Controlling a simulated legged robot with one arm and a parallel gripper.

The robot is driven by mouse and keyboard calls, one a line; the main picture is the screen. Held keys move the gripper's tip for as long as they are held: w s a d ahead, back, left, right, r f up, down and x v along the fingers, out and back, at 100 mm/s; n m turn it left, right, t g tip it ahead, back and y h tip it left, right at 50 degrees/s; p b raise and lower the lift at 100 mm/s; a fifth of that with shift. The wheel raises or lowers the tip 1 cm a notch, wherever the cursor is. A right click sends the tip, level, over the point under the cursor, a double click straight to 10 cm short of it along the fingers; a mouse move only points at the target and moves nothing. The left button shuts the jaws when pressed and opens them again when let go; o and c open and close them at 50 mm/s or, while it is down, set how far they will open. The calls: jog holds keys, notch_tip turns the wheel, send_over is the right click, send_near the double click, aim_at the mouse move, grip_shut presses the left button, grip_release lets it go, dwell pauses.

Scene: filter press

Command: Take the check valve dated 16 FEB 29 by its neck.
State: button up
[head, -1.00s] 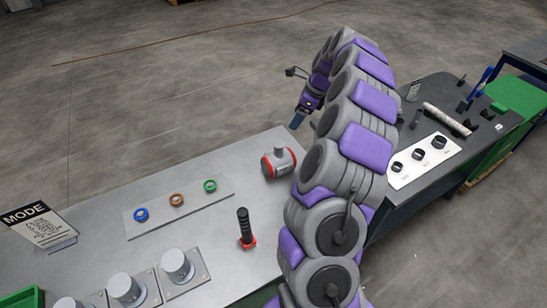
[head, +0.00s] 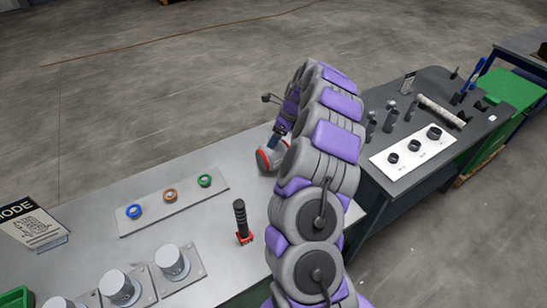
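A grey valve body with red end rings (head: 262,160) lies on the light grey table, near its far right edge. No date can be read on it at this size. My gripper (head: 276,140) points down at the top of this valve, where its neck stands, and overlaps it in the picture. I cannot tell whether the fingers touch the neck or are closed around it. My own arm hides the right part of the valve.
Blue, brown and green rings (head: 204,181) sit on a plate on the light grey table (head: 140,245). A black-handled tool (head: 241,222) stands nearer. Several grey cylinders (head: 172,262) are at front left. A dark table (head: 440,90) with fittings stands at right.

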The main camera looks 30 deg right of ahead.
jog(key=shift+d+x, duration=0.2)
jog(key=shift+x, duration=1)
jog(key=shift+d, duration=0.1)
jog(key=shift+c, duration=0.2)
jog(key=c, duration=1.1)
